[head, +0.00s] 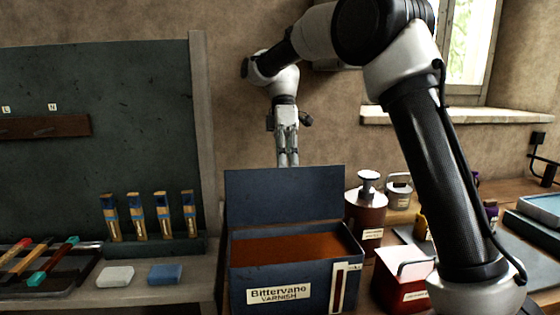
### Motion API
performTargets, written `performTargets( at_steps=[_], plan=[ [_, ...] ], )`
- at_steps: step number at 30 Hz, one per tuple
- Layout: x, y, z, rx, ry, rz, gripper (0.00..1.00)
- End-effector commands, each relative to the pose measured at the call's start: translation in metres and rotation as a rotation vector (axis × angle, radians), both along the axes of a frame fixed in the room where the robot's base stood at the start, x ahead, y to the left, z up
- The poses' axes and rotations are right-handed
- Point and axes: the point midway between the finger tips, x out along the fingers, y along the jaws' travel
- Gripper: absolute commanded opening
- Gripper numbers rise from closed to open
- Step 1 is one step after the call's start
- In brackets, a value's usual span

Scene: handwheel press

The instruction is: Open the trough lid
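The trough (340,277) is a dark blue box labelled "Bittervane Varnish", with reddish-brown varnish (290,247) inside. Its lid (283,198) stands upright along the back edge, so the trough is open. My gripper (288,158) points down just above the lid's top edge, near its middle. Its two fingers are close together with nothing visible between them. The fingertips meet the lid's top edge in the picture; whether they touch it or are partly behind it I cannot tell.
Several brushes (150,217) stand in a rack at left, with a white block (116,276) and a blue block (165,274) in front. My arm spans the right side.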

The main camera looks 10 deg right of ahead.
Motion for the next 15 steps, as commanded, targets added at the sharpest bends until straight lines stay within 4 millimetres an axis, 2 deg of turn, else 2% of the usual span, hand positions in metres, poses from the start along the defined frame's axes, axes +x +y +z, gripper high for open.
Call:
performTargets(
  at_steps=[1, 15],
  plan=[
    [-0.005, -0.001, -0.02, -0.008, 0.078, -0.003, 0.0],
    [0.004, -0.007, -0.031, 0.001, 0.221, 0.001, 0.0]
  ],
)
